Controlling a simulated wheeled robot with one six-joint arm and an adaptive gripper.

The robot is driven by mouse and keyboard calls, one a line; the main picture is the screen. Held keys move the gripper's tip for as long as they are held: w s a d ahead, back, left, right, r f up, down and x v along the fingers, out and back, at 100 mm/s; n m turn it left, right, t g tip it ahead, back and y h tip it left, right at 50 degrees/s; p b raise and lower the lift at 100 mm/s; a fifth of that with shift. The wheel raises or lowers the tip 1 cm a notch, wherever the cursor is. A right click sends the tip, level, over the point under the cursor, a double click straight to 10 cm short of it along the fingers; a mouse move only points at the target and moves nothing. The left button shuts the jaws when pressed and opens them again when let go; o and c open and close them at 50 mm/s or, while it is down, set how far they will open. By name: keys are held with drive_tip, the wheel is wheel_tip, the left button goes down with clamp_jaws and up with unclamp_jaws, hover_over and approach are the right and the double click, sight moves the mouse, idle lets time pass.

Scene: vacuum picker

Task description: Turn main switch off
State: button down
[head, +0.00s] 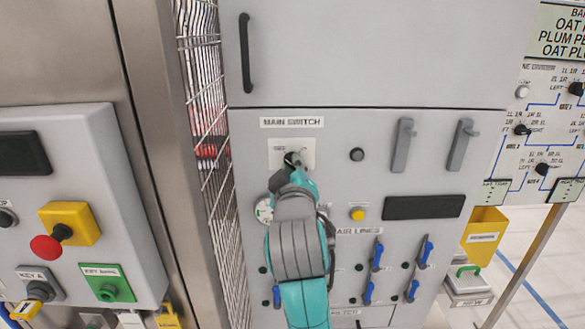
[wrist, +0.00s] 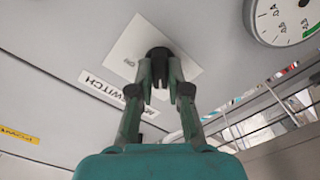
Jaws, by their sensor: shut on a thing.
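The main switch is a black knob (wrist: 158,54) on a white plate (head: 305,152) under the label "MAIN SWITCH" (head: 291,122) on the grey cabinet. The wrist view shows the plate (wrist: 186,47) tilted, with small lettering left of the knob. My gripper (head: 292,160) reaches up to the plate in the head view and covers most of the knob. In the wrist view my gripper (wrist: 160,85) has its two fingers closed around the knob. The knob's exact pointing direction is hidden by the fingers.
A round gauge (wrist: 285,18) is beside the switch. A dark round button (head: 357,154) and two grey handles (head: 403,146) are to the right. Blue air-line valves (head: 377,256) are below. A wire mesh guard (head: 205,130) borders the cabinet on the left.

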drive_tip(key=shift+f+n, duration=0.1)
drive_tip(key=shift+n, duration=0.2)
drive_tip(key=c, duration=1.1)
unclamp_jaws()
drive_tip(key=shift+s, duration=0.1)
drive_tip(key=s, duration=1.1)
drive_tip(key=shift+s, duration=0.4)
